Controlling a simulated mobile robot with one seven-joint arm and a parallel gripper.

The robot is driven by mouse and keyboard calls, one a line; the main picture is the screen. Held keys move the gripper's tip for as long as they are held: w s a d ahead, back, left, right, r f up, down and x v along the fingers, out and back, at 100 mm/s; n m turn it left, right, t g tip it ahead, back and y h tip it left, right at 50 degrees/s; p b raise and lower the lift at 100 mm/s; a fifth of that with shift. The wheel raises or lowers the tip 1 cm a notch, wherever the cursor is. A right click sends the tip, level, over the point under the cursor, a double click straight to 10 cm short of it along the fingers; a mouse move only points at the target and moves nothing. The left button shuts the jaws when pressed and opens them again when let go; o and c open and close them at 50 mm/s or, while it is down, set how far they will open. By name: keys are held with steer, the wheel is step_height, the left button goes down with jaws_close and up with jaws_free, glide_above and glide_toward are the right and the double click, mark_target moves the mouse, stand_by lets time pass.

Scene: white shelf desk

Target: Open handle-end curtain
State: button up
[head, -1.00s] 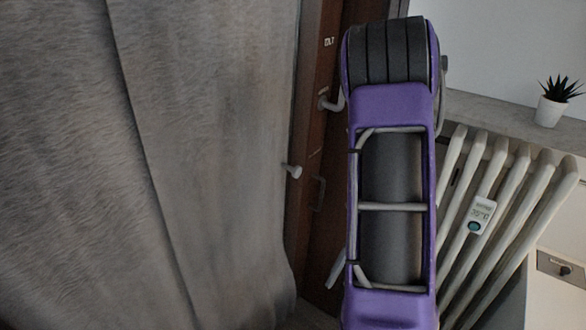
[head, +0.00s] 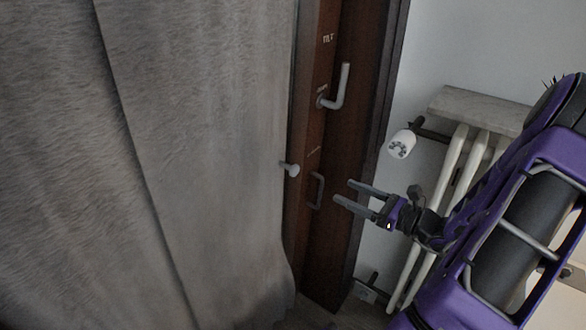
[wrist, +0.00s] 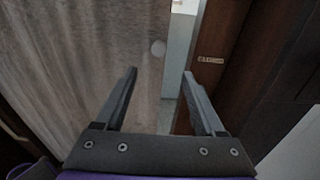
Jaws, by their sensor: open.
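A grey curtain (head: 190,150) hangs over the left half of the head view. In the wrist view my two fingers (wrist: 158,92) are spread apart, with the curtain (wrist: 75,50) ahead and to the left. The fingers appear apart from the knob.
The brown door (head: 325,240) has a lever handle (head: 337,92) and a small pull handle (head: 317,190). A radiator (head: 445,190) with a white valve knob (head: 401,144) stands right of the door, behind my arm. A stone sill (head: 478,110) lies above it.

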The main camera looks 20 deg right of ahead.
mark_target(297, 170)
steer(key=x, duration=1.7)
steer(key=shift+s+a+f, duration=0.1)
jaws_close()
stand_by(0.7)
